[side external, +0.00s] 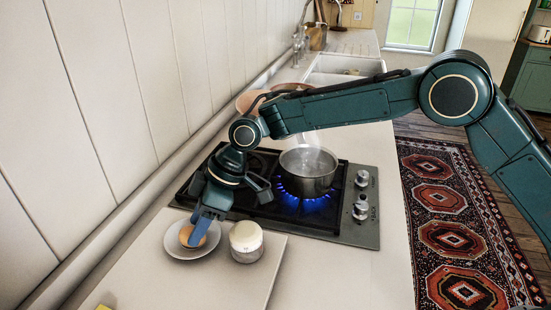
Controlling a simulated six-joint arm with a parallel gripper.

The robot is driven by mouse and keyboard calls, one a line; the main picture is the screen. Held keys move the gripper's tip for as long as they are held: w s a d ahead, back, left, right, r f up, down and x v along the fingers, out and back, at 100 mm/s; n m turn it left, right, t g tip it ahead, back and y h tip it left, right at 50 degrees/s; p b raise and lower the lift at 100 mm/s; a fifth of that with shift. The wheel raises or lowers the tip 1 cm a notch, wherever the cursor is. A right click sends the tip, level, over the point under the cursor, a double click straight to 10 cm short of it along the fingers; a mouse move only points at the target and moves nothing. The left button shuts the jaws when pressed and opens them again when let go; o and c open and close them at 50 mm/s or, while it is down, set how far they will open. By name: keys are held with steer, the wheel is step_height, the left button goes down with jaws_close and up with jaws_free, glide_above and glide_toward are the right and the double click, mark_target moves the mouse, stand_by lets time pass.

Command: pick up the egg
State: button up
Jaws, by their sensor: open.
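The egg (186,234) is brown and sits in a small white dish (176,254) at the lower left. My gripper (202,231) is open and reaches down over the dish. One blue finger crosses in front of the egg and hides its right part. The other finger is mostly hidden, so I cannot tell whether the egg lies between the two or whether either touches it.
A white-topped jar (246,238) stands just right of the dish on a pale board (222,286). Behind, a steaming pot (308,178) sits over a lit blue flame on the gas hob (350,236). The panelled wall (90,120) is close on the left.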

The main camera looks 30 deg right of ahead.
steer(key=shift+x, duration=0.85)
steer(key=c, duration=0.4)
